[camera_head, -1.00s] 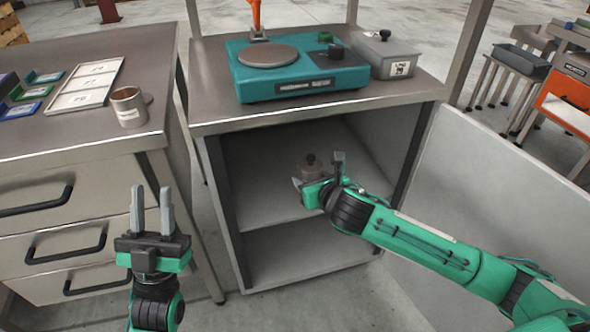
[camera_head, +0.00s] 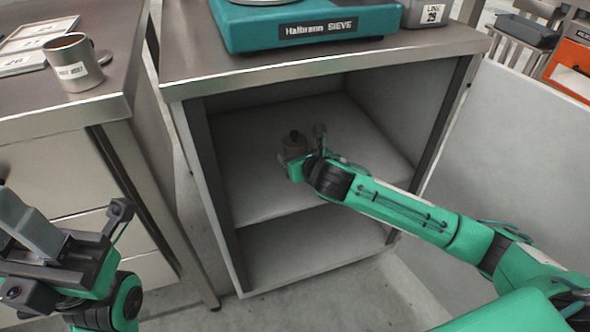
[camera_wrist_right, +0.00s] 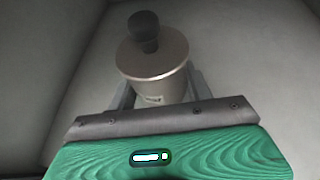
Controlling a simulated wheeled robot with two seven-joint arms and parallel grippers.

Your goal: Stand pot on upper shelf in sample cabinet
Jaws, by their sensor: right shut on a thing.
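The pot (camera_head: 293,148) is a small grey-beige cylinder with a lid and dark knob. It is inside the open sample cabinet (camera_head: 190,150), at the upper shelf (camera_head: 265,195). My right gripper (camera_head: 304,160) is shut on it; the right wrist view shows the pot (camera_wrist_right: 157,72) between the fingers, roughly upright. The fingers partly hide its lower body, and I cannot tell whether its base touches the shelf. My left gripper (camera_head: 25,225) is at the lower left, outside the cabinet, partly cut off by the frame; its fingers stand apart and empty.
A light panel (camera_head: 510,150) is to the right of my right arm. A labelled metal cup (camera_head: 73,65) stands on the left bench (camera_head: 100,95). The lower compartment looks empty.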

